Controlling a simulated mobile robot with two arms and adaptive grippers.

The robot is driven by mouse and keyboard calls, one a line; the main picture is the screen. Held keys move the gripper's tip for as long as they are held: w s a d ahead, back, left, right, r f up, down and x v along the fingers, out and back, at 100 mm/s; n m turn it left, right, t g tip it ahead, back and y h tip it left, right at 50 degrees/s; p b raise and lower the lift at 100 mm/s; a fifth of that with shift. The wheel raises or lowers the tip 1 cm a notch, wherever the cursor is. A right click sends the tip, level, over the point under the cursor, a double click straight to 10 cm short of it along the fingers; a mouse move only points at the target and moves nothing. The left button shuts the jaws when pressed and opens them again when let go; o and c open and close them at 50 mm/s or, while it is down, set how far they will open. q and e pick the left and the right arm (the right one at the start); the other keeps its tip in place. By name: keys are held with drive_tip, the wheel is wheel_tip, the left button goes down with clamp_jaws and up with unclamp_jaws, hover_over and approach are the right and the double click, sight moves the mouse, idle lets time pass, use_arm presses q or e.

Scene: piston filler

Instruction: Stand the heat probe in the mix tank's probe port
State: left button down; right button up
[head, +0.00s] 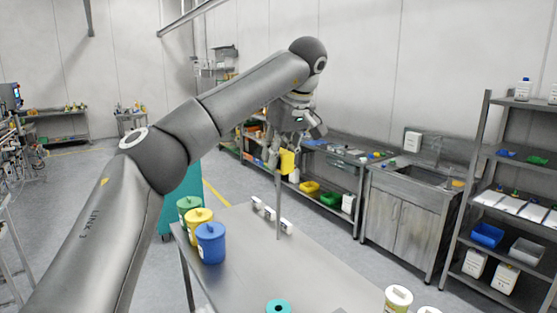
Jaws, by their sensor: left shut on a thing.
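The heat probe (279,205) has a yellow head and a long thin grey rod. It hangs upright over the steel table, its lower end near the tabletop; whether it touches cannot be told. My left gripper (284,154) is shut on the yellow head, at the end of the arm reaching in from the left. A teal ring with a dark centre (279,307) shows at the bottom edge, below the probe in the picture; I cannot tell if it is the probe port. The mix tank is not clearly identifiable. My right gripper is not in view.
The steel table (320,267) bears a blue canister (211,244), a yellow and a green one on the left, and small white blocks (285,226) behind the rod. A white-lidded container (398,298) stands front right. The table's middle is mostly clear.

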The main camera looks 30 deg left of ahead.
use_arm(q)
drive_tip(key=shift+r, duration=2.7)
